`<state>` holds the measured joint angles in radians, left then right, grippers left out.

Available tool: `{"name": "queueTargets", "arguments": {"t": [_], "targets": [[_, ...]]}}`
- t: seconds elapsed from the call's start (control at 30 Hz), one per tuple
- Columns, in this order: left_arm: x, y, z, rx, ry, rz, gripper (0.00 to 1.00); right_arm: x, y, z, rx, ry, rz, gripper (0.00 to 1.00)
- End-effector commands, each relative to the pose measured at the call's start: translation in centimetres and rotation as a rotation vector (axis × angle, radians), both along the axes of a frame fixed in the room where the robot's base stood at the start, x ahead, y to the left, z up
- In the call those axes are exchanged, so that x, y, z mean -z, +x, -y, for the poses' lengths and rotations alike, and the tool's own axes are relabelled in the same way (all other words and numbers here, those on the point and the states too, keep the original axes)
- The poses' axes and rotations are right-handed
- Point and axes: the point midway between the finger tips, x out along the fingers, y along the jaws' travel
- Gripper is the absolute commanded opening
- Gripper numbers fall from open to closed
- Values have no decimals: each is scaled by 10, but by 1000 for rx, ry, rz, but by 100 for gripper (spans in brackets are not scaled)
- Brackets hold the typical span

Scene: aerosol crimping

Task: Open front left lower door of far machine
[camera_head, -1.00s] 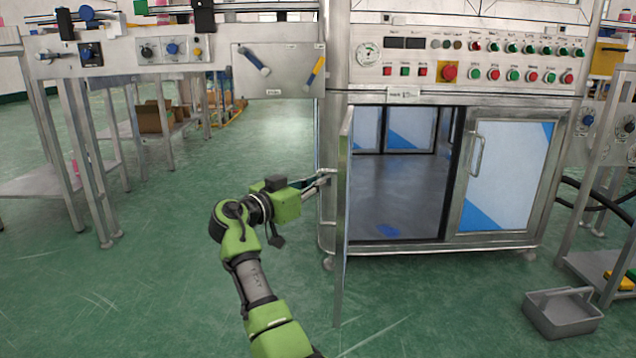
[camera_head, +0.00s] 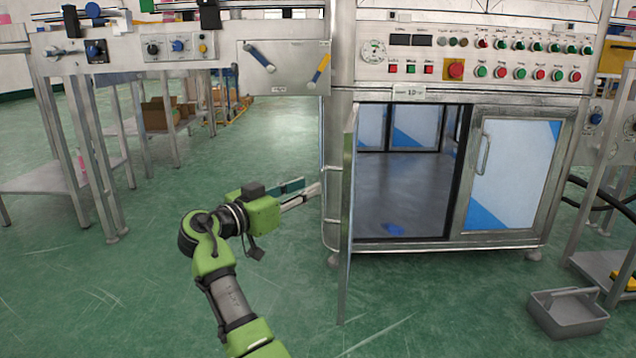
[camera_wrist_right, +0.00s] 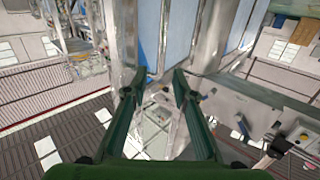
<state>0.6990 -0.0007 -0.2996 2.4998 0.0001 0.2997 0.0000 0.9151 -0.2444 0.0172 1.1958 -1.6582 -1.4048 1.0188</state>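The far machine (camera_head: 465,95) stands at the back right with a button panel above two lower doors. Its front left lower door (camera_head: 348,215) stands swung out toward me, seen nearly edge-on, so the dark cabinet interior (camera_head: 400,190) shows. The door's handle (camera_head: 326,212) is on its left side. My right gripper (camera_head: 306,192) is just left of the handle, apart from it. In the right wrist view its fingers (camera_wrist_right: 157,82) are spread, with nothing held between them. My left gripper is not in view.
The front right lower door (camera_head: 507,175) is closed. A grey bin (camera_head: 567,314) is on the floor at the lower right. A steel workbench (camera_head: 130,50) stands at the left. Green floor left of the open door is free.

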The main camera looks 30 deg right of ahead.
Motion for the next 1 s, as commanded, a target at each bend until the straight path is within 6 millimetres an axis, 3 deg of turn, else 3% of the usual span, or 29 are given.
{"name": "queueTargets", "arguments": {"t": [0.1,0.3,0.87,1.0], "targets": [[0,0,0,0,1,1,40,0,-6,-22,-2,1,0,25],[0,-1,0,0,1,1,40,0,-12,-42,1,0,0,25],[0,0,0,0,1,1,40,0,-13,-45,-1,0,-1,25],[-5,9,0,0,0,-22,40,3,-1,-44,-78,-7,-29,25]]}}
